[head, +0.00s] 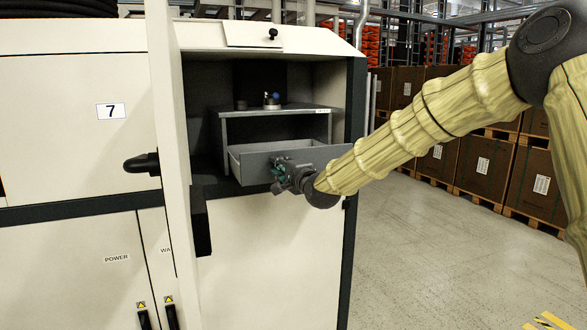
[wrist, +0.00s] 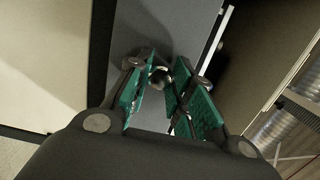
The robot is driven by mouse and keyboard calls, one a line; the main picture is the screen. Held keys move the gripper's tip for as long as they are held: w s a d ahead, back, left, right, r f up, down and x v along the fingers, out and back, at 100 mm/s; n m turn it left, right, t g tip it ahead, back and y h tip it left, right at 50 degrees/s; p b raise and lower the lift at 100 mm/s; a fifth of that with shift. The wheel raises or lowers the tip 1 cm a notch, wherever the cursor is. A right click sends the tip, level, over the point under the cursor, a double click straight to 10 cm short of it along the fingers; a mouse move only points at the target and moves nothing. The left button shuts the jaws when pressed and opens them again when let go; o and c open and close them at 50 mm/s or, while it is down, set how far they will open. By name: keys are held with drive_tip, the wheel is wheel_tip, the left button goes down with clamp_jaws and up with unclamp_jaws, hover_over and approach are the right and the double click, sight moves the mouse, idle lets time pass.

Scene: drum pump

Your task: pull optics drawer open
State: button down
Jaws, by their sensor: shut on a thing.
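The optics drawer (head: 250,169) is a grey tray under a grey shelf inside the open cabinet bay. It stands partly out, with its open top showing. My gripper (head: 279,174) is at the drawer's front face, its teal finger pads close to it. In the wrist view, the pads of my gripper (wrist: 163,88) are shut around a small dark round knob (wrist: 160,77) on the grey drawer front (wrist: 178,28). The knob is hidden behind my gripper in the head view.
An open cabinet door (head: 170,120) stands edge-on left of the bay, with a dark handle. A grey shelf (head: 235,113) above the drawer carries a small metal fitting (head: 271,100). Boxes on pallets (head: 480,165) line the right. The floor (head: 420,255) right of the cabinet is clear.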

drive_tip(key=shift+s+d, duration=0.1)
drive_tip(key=shift+s, duration=0.05)
drive_tip(key=c, duration=1.2)
unclamp_jaws()
drive_tip(key=v, duration=1.2)
